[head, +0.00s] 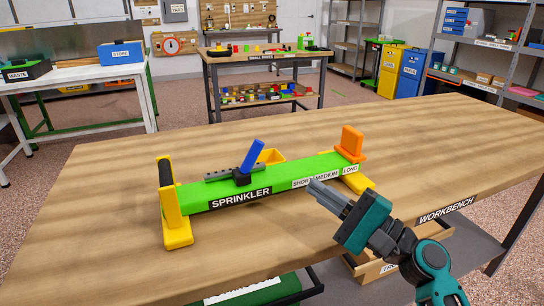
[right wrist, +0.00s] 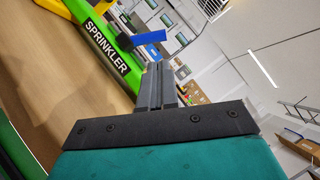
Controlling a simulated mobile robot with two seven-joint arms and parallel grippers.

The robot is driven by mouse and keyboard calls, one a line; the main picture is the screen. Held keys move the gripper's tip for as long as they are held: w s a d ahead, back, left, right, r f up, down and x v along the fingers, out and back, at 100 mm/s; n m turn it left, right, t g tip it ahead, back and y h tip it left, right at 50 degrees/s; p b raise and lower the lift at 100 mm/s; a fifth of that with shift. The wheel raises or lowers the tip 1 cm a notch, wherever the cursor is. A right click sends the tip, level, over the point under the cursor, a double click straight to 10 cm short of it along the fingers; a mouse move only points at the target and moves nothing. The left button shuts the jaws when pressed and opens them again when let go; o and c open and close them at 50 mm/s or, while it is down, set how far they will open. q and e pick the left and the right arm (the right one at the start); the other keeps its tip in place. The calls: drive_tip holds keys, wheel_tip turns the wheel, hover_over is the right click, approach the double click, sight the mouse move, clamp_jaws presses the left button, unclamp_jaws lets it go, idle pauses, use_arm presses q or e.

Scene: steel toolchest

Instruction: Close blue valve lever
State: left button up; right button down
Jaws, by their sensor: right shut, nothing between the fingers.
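The blue valve lever (head: 252,156) stands tilted up to the right from a dark valve body (head: 236,175) on the green sprinkler bar (head: 290,180). The lever also shows in the right wrist view (right wrist: 150,38), beyond the fingers. My right gripper (head: 318,188) is shut and empty. In the head view it is in front of the bar's right half, near the SHORT and MEDIUM labels, right of the lever and apart from it. In the right wrist view the shut fingers (right wrist: 154,85) point toward the lever. My left gripper is not in view.
The bar has yellow end feet (head: 174,215) and an orange upright block (head: 352,141) at its right end. The wooden workbench (head: 420,150) is otherwise largely clear. A drawer or tray hangs below its front edge.

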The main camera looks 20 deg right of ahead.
sight(249, 161)
use_arm(q)
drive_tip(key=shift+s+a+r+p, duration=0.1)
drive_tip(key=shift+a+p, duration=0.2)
drive_tip(key=shift+p, duration=0.2)
use_arm(e)
drive_tip(key=x, duration=1.1)
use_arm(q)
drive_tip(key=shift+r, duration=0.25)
